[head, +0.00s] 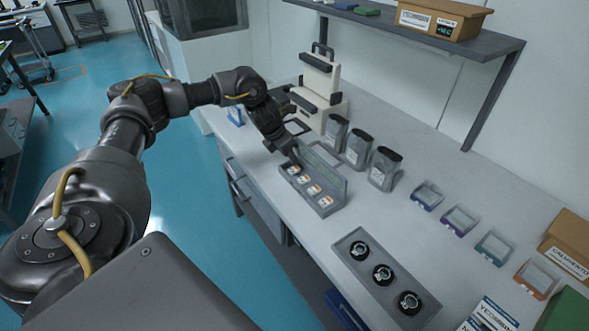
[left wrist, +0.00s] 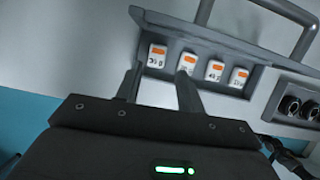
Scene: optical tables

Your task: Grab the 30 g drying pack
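Several small white drying packs with orange labels stand in a row in a grey tray (head: 337,205); the tray also shows in the left wrist view (left wrist: 255,97). The end pack (left wrist: 157,57) lies just ahead of the gap between my left fingertips. Beside it are a second pack (left wrist: 187,62), a third (left wrist: 214,71) and a fourth (left wrist: 239,77). The gram markings are too small to read surely. In the head view this gripper (head: 291,157) is over the tray's far end.
A beige device (head: 319,85) is near the arm. A grey holder (head: 352,238) with three black round parts lies in front. Small coloured-edge trays (head: 459,219) are at right. A shelf (head: 400,30) overhangs the back.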

